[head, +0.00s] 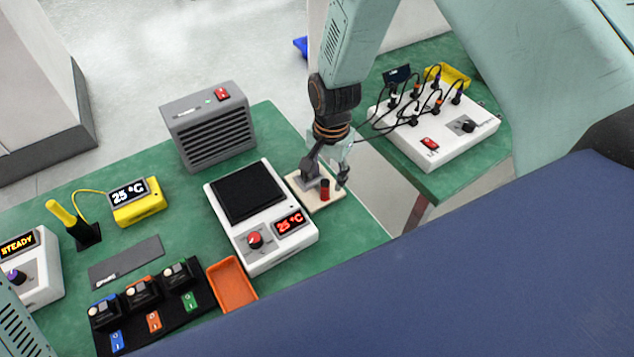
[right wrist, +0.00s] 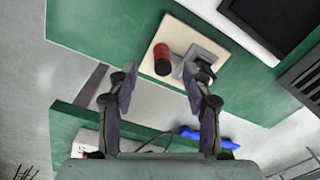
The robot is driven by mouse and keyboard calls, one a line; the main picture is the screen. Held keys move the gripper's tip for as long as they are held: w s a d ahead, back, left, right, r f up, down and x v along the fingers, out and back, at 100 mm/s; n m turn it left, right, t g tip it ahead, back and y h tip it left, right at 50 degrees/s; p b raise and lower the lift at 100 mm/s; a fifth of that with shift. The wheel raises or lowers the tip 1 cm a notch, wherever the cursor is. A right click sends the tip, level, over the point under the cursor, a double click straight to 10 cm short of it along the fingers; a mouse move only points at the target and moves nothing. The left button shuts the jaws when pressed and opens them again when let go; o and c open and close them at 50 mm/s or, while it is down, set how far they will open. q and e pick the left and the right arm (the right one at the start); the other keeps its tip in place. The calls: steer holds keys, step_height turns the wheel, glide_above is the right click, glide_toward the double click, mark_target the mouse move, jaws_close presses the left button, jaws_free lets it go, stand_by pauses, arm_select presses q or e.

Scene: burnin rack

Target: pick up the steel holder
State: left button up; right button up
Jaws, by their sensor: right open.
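A grey metal piece (right wrist: 212,53), which looks like the steel holder, sits on a pale wooden board (right wrist: 180,30). A red cylinder (right wrist: 162,62) with a dark part stands beside it on the same board. In the head view the grey piece (head: 308,184) is partly hidden by my right gripper (head: 327,180). My right gripper is open and empty just above the board. In the right wrist view its fingertips (right wrist: 160,82) spread below the red cylinder, and the right finger overlaps the grey piece. My left gripper is not in view.
A white hot plate (head: 275,257) reading 25 °C stands left of the board. A grey vented box (head: 210,130) is behind it, and an orange tray (head: 232,284) in front. A gap separates this green table from another one holding a cabled white box (head: 440,140).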

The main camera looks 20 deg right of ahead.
mark_target(326, 182)
steer(key=f, duration=0.5)
steer(key=shift+w+f, duration=0.1)
steer(key=shift+w, duration=0.1)
steer(key=shift+w+d+f, duration=0.15)
steer(key=shift+f, duration=0.25)
steer(key=shift+r, duration=0.1)
steer(key=c, duration=0.5)
jaws_close()
